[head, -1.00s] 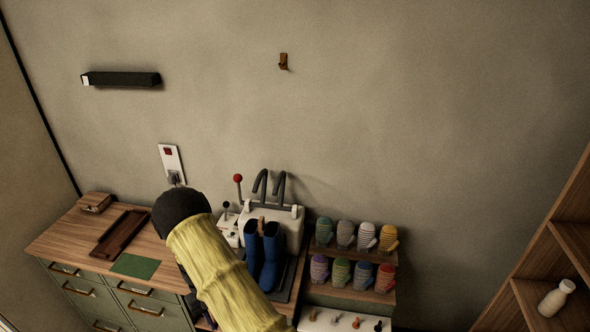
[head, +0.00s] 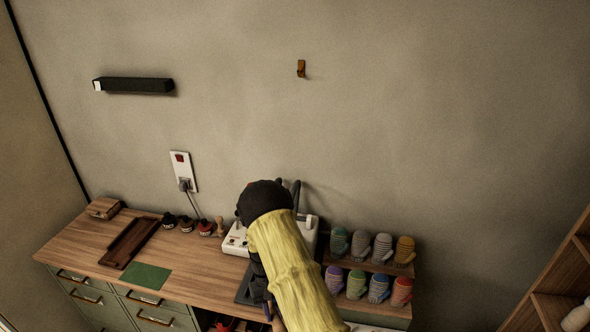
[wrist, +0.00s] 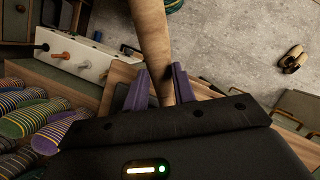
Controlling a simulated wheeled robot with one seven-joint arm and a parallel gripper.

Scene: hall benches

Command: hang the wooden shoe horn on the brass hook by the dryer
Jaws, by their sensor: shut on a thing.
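The brass hook (head: 301,68) is fixed to the bare wall, above the white dryer (head: 235,240) with its dark tubes. My yellow-sleeved arm hides much of the dryer. In the wrist view my gripper (wrist: 157,92) has its purple fingers shut on the wooden shoe horn (wrist: 152,45), a long brown piece running up out of the picture. The shoe horn is well below the hook and apart from it. In the head view the gripper is mostly hidden behind my arm.
The wooden bench (head: 85,238) carries a brown tray (head: 128,243), a green mat (head: 146,276) and brushes. A rack of striped mittens (head: 357,284) stands right of the dryer. A dark bar (head: 135,85) juts from the wall at left. The wall around the hook is clear.

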